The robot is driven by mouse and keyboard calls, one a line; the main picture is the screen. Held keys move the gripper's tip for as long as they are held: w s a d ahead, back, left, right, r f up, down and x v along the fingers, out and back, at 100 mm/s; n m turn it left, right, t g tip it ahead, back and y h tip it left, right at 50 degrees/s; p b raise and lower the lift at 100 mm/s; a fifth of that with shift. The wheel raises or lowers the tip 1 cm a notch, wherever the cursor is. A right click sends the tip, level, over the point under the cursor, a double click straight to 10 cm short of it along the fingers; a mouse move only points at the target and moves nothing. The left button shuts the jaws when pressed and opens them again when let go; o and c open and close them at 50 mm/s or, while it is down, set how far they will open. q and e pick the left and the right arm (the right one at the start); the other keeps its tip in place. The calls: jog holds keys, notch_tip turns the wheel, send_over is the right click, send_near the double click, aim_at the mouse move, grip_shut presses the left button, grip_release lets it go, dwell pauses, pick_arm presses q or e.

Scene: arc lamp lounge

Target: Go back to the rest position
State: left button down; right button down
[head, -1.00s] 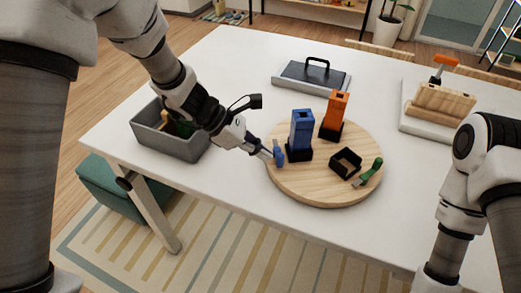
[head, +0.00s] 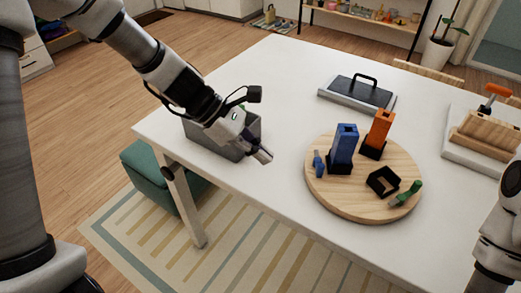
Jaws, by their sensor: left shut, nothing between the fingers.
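My left gripper (head: 262,156) is shut and empty. It hangs over the white table (head: 270,95), in front of the grey bin (head: 215,146) and to the left of the round wooden board (head: 345,203). It is apart from the things on the board. The arm hides part of the bin and what it may hold. My right arm shows at the right edge, and its gripper is out of view.
The board carries a blue block tower (head: 343,147), an orange one (head: 379,132), an empty black holder (head: 382,181), a small blue piece (head: 318,164) and a green piece (head: 407,194). Behind stand a dark handled plate (head: 357,91) and a wooden-block fixture (head: 485,132).

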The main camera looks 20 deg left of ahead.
pick_arm(q)
jog(key=s+f+g+y, duration=0.1)
jog(key=s+f+g, duration=0.2)
jog(key=s+f, duration=0.4)
jog(key=s+f+g+y, duration=0.15)
jog(key=s+f, duration=0.25)
jog(key=f, duration=0.6)
jog(key=s+a+f+m+g+y, duration=0.25)
jog(key=s+a+f+m, duration=0.2)
jog(key=s+f, duration=0.35)
jog(key=s+a+f+m+g+y, duration=0.1)
jog(key=s+a+f+m+y, duration=0.25)
jog(key=s+f+m, duration=0.4)
jog(key=w+m+t, duration=0.6)
jog(key=m, duration=0.1)
jog(key=shift+d+f+m, duration=0.25)
jog(key=shift+m, duration=0.15)
